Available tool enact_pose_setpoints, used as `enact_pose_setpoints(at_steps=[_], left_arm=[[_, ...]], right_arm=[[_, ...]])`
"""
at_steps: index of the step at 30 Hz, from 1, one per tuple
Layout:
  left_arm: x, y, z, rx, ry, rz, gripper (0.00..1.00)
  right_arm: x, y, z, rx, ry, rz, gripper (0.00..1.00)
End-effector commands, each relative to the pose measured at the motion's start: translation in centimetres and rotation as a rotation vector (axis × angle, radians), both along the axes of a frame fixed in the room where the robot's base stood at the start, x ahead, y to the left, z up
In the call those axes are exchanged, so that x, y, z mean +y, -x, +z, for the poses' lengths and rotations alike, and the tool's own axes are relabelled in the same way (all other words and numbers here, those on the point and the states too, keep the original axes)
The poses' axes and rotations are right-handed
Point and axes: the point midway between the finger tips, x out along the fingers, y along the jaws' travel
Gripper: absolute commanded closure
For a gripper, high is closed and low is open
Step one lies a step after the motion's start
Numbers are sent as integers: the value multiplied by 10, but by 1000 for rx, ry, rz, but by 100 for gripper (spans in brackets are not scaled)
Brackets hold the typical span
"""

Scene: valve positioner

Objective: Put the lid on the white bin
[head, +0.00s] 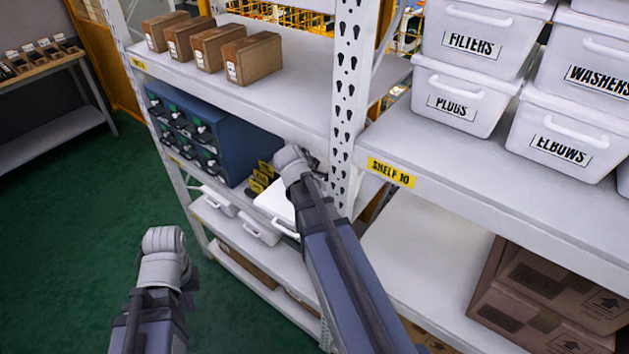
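Two low white bins stand on the lower shelf below the blue drawer cabinet, the left one (216,202) and a middle one (258,229). Beside them is a flat, bright white piece (274,204), partly hidden by my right arm. I cannot tell whether it is a lid or a bin's top. My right gripper (308,163) is at the shelf upright, above and right of the white piece. Its fingers are hidden, so its hold does not show. My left gripper (165,243) hangs over the green floor, away from the shelves. Its fingers cannot be made out.
A perforated white upright (352,85) stands close to my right arm. The blue drawer cabinet (238,142) is left of it. Brown boxes (252,58) line the upper shelf. Labelled white bins (462,92) fill the right shelf. Green floor (95,210) is clear at left.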

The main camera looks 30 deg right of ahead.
Motion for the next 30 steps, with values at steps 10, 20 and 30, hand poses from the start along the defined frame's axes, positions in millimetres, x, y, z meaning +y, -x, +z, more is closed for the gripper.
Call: enact_pose_setpoints(at_steps=[10,20,30], left_arm=[[0,0,-7,0,0,0,100],[0,0,-7,0,0,0,100],[0,0,-6,0,0,0,100]], right_arm=[[-14,4,-3,-21,18,29,100],[-15,2,-2,-29,22,40,100],[-13,1,-2,-31,20,41,100]])
